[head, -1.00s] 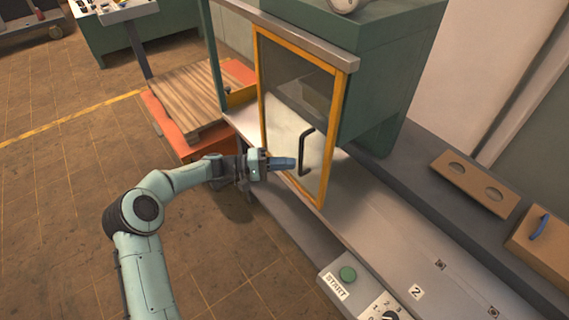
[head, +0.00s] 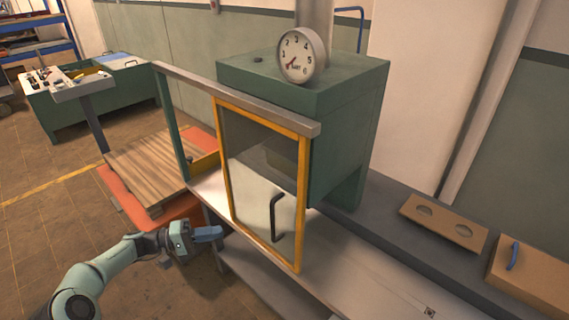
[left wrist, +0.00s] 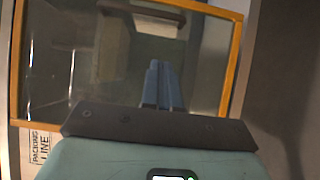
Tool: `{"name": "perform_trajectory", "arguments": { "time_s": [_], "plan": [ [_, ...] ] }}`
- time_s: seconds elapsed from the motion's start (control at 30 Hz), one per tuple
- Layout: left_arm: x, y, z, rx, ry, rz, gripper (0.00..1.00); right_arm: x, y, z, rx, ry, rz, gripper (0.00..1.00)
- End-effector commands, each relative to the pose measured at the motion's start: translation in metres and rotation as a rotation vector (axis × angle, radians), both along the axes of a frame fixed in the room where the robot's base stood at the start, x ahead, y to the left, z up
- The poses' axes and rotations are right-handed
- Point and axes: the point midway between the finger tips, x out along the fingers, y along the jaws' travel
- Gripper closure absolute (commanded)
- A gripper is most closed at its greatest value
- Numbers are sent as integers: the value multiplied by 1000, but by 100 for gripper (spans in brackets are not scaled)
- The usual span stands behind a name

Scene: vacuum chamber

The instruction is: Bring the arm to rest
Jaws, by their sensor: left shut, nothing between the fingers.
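My left gripper (head: 209,234) is shut and empty, its blue fingers together. In the head view it stands to the left of the yellow-framed glass door (head: 219,166), apart from the black door handle (head: 275,217). In the left wrist view the closed fingers (left wrist: 160,82) point toward the door, whose yellow frame (left wrist: 231,62) fills much of the picture. My left arm comes in from the lower left. My right gripper is not in view.
A green chamber housing (head: 345,115) with a round gauge (head: 301,56) stands behind the door. An orange pallet base (head: 118,190) with wooden boards (head: 150,165) is at the left. A brown two-hole plate (head: 443,223) lies on the right bench. Floor at the lower left is free.

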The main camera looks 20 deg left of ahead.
Motion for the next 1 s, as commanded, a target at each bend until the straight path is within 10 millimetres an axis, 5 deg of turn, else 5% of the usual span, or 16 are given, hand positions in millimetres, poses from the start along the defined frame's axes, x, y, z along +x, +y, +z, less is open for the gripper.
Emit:
{"name": "perform_trajectory", "arguments": {
  "time_s": [0.13, 0.23, 0.47, 0.57, 0.73, 0.83, 1.0],
  "plan": [
    [1, -5, -7, 2, 22, -3, 100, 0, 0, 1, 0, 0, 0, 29],
    [4, -23, -33, 16, 110, -12, 100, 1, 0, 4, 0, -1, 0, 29],
    [-20, -114, -162, 173, 505, -72, 100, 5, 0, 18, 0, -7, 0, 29],
    [-54, -155, -218, 297, 663, -113, 100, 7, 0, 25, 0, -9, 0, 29],
    [-142, -214, -294, 583, 850, -202, 100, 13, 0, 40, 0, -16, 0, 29],
    [-203, -237, -318, 780, 879, -260, 100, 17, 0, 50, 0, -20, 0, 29],
    [-275, -253, -324, 1003, 809, -322, 100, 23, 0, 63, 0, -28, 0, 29]
  ]
}}
